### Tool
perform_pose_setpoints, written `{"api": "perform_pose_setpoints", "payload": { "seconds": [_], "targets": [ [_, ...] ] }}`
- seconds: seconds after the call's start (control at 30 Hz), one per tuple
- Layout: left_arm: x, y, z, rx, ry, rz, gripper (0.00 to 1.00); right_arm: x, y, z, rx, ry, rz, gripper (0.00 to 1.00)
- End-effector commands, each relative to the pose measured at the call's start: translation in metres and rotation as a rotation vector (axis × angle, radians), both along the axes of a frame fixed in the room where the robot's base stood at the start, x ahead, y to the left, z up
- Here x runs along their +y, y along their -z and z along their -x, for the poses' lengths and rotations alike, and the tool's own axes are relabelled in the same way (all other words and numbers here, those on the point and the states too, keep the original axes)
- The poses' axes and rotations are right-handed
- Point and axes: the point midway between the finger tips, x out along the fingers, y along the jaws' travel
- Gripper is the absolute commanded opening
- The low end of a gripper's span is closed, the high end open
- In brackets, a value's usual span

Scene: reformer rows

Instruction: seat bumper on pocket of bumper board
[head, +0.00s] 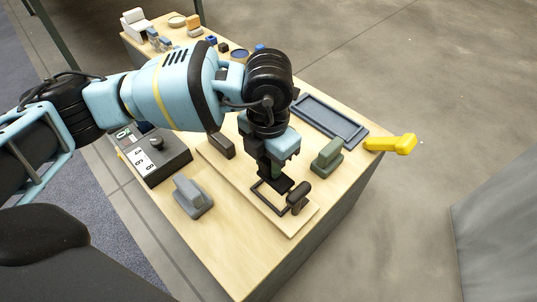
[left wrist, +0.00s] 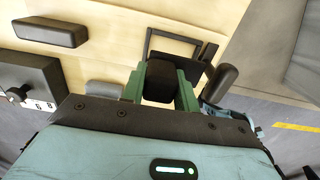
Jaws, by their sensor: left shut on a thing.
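The bumper board (head: 237,172) is a long pale wooden board on the table. Near its front end is a thin black rectangular frame, the pocket (head: 266,201), which also shows in the left wrist view (left wrist: 172,36). My left gripper (head: 273,170) points down over this end, shut on a dark bumper (left wrist: 160,82). The bumper seems to have a flat black plate (head: 279,183) at its lower end, over part of the frame. I cannot tell whether it touches the board. My right gripper is not in view.
A dark rounded post (head: 298,197) stands close beside the frame, and a dark block (head: 222,145) lies farther back on the board. A grey block (head: 192,196), a green block (head: 327,155), a dark control box (head: 157,158), a blue-grey tray (head: 329,119) and a yellow tool (head: 391,144) stand around.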

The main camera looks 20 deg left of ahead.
Motion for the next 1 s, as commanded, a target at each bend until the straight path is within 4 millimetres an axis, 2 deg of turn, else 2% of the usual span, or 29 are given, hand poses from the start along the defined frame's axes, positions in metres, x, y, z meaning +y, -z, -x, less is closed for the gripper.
{"api": "perform_pose_setpoints", "payload": {
  "seconds": [0.43,1.0],
  "targets": [
    [0.000,0.037,0.000,0.001,0.000,-0.001,0.07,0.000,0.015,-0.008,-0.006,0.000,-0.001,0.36],
    [0.000,0.041,0.000,-0.001,0.000,-0.001,0.07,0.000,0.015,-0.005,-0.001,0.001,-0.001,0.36]
  ]
}}
